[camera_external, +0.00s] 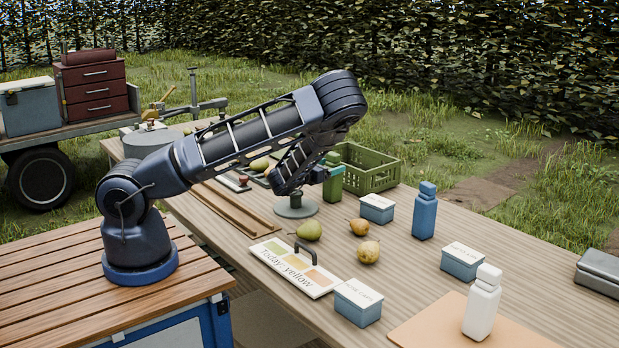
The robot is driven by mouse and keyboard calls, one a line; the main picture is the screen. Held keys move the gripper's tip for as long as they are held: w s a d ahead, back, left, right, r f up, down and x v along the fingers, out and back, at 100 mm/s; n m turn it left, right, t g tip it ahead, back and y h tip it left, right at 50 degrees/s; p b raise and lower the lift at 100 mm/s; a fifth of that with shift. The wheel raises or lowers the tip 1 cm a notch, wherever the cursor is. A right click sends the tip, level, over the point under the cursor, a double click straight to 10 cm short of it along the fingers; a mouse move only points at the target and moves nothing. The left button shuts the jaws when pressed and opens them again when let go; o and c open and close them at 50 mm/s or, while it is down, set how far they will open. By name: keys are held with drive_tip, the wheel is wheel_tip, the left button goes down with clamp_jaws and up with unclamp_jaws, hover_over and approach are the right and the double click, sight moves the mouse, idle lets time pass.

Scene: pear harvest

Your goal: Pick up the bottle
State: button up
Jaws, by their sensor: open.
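Three bottles stand upright on the long wooden table (400,300). A blue bottle (425,212) is right of centre, a white bottle (482,303) is at the front right, and a green bottle (332,186) is beside the green crate. My arm bends down over the middle of the table. My gripper (325,172) is open, close to the green bottle and overlapping its upper part in this view. Whether it touches or surrounds that bottle is too small to tell. My gripper is well left of the blue and white bottles.
Three pears (309,230) lie mid-table beside a sign board with a handle (294,269). Small blue boxes (358,303) stand around them. A green crate (372,172) is behind my gripper. A tan mat (420,330) lies at the front right.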

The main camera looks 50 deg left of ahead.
drive_tip(key=w, duration=0.4)
drive_tip(key=shift+a+f, duration=0.15)
clamp_jaws()
